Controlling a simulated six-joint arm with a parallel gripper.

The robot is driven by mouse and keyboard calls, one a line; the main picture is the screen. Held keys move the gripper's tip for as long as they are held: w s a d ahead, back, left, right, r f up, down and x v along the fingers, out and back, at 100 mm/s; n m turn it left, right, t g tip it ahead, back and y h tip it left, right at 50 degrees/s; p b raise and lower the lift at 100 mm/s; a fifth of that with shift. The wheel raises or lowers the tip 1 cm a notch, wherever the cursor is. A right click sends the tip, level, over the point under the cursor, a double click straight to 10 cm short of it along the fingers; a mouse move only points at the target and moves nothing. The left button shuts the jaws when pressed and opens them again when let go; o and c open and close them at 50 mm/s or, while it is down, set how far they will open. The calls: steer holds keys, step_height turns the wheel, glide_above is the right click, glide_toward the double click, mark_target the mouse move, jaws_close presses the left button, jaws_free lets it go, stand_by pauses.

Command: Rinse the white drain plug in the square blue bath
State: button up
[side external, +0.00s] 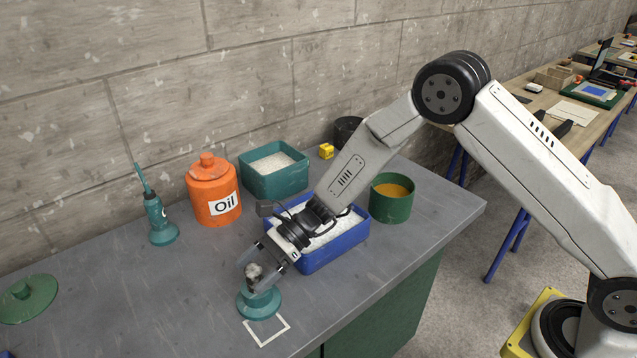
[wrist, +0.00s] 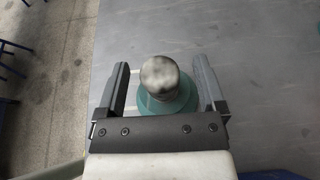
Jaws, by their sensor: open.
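The white drain plug (side external: 254,271) has grey smudges and sits upright on a round teal stand (side external: 259,302) near the bench's front edge. In the wrist view the plug (wrist: 160,76) lies between the two fingers, with a visible gap on each side. My gripper (side external: 263,270) is open and points down around the plug; it also shows in the wrist view (wrist: 162,66). The square blue bath (side external: 335,250) stands just behind and right of my gripper, holding something white and frothy. My wrist and forearm hide part of the bath.
A square teal bath (side external: 275,186) with similar white contents stands behind. An orange oil jar (side external: 208,205), teal oiler (side external: 160,226) and green lid (side external: 27,299) are left. A green tin (side external: 390,209) is right of the blue bath. A white outline (side external: 266,332) marks the bench front.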

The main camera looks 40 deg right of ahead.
steer(key=shift+x, duration=1.2)
jaws_close()
